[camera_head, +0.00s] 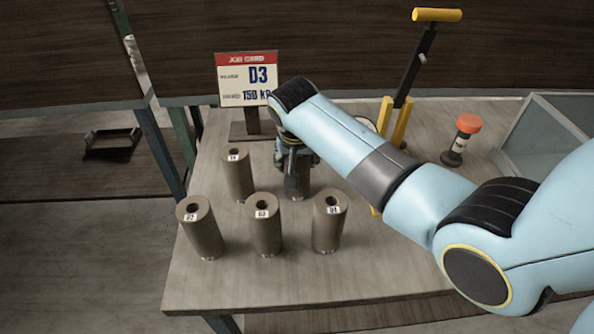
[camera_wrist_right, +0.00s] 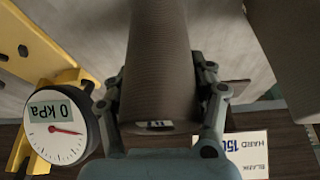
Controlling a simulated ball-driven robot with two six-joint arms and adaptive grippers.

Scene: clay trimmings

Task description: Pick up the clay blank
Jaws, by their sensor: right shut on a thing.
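Several brown clay cylinders with a hole in the top stand on the table. The front row has a left one marked D2 (camera_head: 200,228), a middle one that seems marked D3 (camera_head: 265,228) and a right one marked D4 (camera_head: 330,222). Another (camera_head: 238,176) stands at back left; its label is too small to read surely. My right gripper (camera_head: 294,166) is shut around the back-right cylinder (camera_head: 298,185), mostly hidden in the head view. In the wrist view, that cylinder (camera_wrist_right: 158,50) sits upright between the fingers (camera_wrist_right: 160,88); its label is unreadable. My left gripper is not in view.
A job card (camera_head: 248,80) at the back reads D3 and 150 kPa. A yellow-handled device (camera_head: 412,70) stands right of my arm; a gauge (camera_wrist_right: 58,127) in the wrist view reads 0 kPa.

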